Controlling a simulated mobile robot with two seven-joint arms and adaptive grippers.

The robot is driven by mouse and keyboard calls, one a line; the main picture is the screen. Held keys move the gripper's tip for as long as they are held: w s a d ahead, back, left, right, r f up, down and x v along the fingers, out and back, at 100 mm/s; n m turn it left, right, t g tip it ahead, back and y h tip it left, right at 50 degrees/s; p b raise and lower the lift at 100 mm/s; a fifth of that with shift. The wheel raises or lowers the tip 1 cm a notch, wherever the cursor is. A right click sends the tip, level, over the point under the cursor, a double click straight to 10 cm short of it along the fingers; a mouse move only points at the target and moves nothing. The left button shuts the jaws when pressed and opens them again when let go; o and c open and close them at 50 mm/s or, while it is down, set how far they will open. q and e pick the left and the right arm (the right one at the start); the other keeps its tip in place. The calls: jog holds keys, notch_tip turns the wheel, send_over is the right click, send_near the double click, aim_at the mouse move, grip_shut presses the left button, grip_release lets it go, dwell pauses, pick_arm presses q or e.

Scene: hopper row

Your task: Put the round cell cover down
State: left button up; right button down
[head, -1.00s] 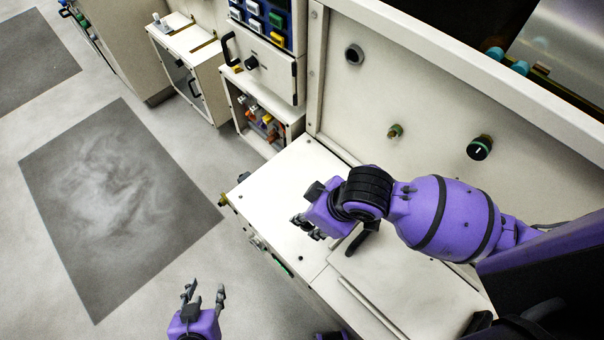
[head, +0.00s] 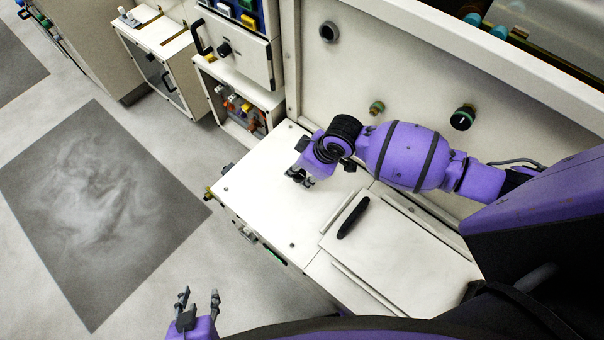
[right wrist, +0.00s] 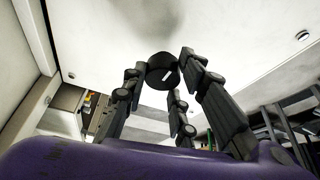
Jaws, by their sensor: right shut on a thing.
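The round cell cover seems to be the small black round piece (right wrist: 161,72) with a pale line on its face, in the right wrist view. My right gripper (right wrist: 163,78) is shut on it, with dark fingers on both sides. In the head view my right gripper (head: 299,180) is over the white bench top (head: 262,210), near its back part. The held piece is hidden or too small to make out there. I cannot tell whether it touches the surface. My left gripper (head: 199,299) is open and empty over the floor at the bottom.
A lid with a black bar handle (head: 354,217) lies right of my right gripper. The back panel carries a black knob (head: 463,117) and a smaller fitting (head: 376,107). An open-fronted box (head: 232,100) stands beyond the bench. The bench top left of my right gripper is clear.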

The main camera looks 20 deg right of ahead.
notch_tip(320, 180, down, 3)
jog(key=shift+f, duration=0.15)
pick_arm(q)
jog(key=shift+s+a+f, duration=0.15)
jog(key=shift+s+f, duration=0.25)
jog(key=shift+s, duration=0.05)
pick_arm(e)
jog(key=c, duration=1.4)
grip_release()
notch_tip(320, 180, up, 6)
jog(key=d+r+p, duration=0.1)
jog(key=d+p, duration=0.1)
jog(key=p, duration=0.1)
pick_arm(q)
jog(key=shift+w+d+r+p, duration=0.3)
jog(key=shift+w+r, duration=0.1)
jog(key=shift+r, duration=0.4)
jog(key=shift+w+d+r+p, duration=0.3)
jog(key=shift+w+r, duration=0.15)
jog(key=shift+r, duration=0.4)
jog(key=shift+w+d+r+p, duration=0.3)
jog(key=shift+w+r, duration=0.1)
jog(key=shift+r, duration=0.4)
pick_arm(e)
send_near(305, 174)
